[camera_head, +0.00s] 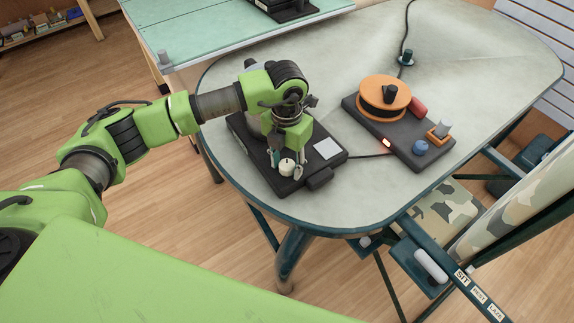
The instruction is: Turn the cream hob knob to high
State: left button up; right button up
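The cream knob (287,168) stands upright near the front edge of a dark board (262,168) on the grey table. My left gripper (288,160) points down over this board, with its fingers apart on either side of the knob. I cannot tell whether they touch it. The knob's setting mark is too small to read. My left arm and gripper hide part of the board behind the knob. My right gripper is not in view.
A white square (327,148) lies beside the knob on the board. The table (480,85) is clear at the far right.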

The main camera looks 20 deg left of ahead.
pick_arm(q)
jog(key=n, duration=0.3)
jog(key=shift+n+p, duration=0.3)
jog(key=shift+n, duration=0.1)
jog(key=n+p, duration=0.1)
jog(key=n, duration=0.2)
jog(key=shift+d+r+n, duration=0.1)
jog(key=shift+n, duration=0.2)
jog(key=shift+n+p, duration=0.4)
jog(key=shift+n, duration=0.8)
